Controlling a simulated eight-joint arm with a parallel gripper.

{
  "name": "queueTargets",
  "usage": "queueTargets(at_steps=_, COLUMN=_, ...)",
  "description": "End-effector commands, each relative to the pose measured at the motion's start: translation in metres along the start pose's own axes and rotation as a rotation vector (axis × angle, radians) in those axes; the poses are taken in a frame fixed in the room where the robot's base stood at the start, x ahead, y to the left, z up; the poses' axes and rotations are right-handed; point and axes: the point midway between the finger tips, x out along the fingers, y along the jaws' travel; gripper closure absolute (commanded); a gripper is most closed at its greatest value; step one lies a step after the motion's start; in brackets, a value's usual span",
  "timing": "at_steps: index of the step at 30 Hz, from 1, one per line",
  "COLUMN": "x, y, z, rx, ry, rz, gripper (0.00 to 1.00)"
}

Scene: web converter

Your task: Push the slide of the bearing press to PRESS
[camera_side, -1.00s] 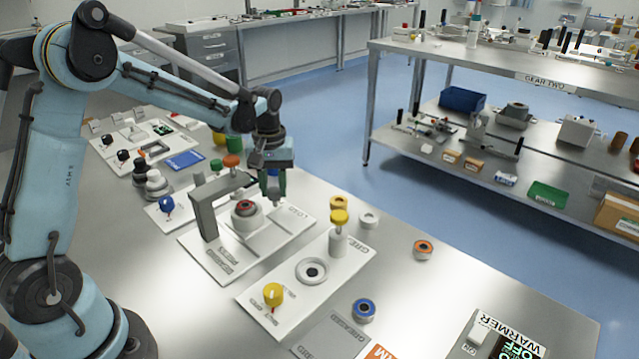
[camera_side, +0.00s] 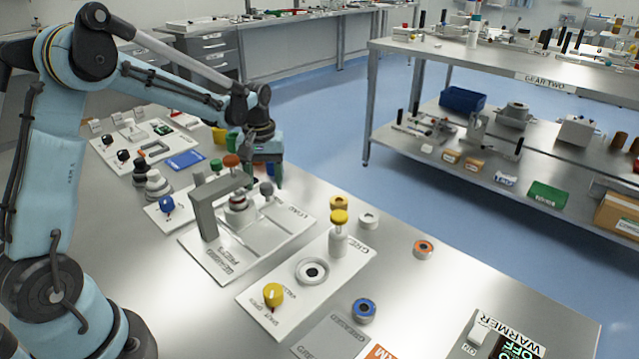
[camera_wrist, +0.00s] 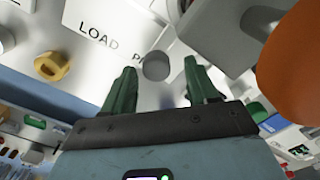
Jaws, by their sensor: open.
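The bearing press is a white base plate (camera_side: 200,255) with a grey arch (camera_side: 208,215), lettered LOAD and PRESS. Its slide carries a bearing (camera_side: 237,200), which now sits under the free end of the arch, partly hidden by it. A pale recess (camera_side: 268,238) in the plate in front of it is bare. A round grey knob (camera_side: 266,188) stands behind the bearing. My gripper (camera_side: 268,174) is open and empty just above and behind that knob. In the wrist view a grey round knob (camera_wrist: 155,66) shows between the green fingertips of my open gripper (camera_wrist: 160,78); contact cannot be told.
An orange-topped post (camera_side: 231,162) stands close left of my gripper and looms large in the wrist view (camera_wrist: 292,60). The greaser plate (camera_side: 290,305), with yellow knobs, lies in front to the right. Loose bearings (camera_side: 423,249) lie on the bench, with bare metal between them.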

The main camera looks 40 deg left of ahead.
Motion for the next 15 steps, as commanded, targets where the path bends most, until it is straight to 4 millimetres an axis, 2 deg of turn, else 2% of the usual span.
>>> queueTargets(at_steps=5, x=-0.023, y=0.000, z=0.001, rx=0.000, ry=0.000, rz=0.000, gripper=0.42)
queueTargets(at_steps=15, x=-0.085, y=0.000, z=0.000, rx=0.000, ry=0.001, rz=0.000, gripper=0.42)
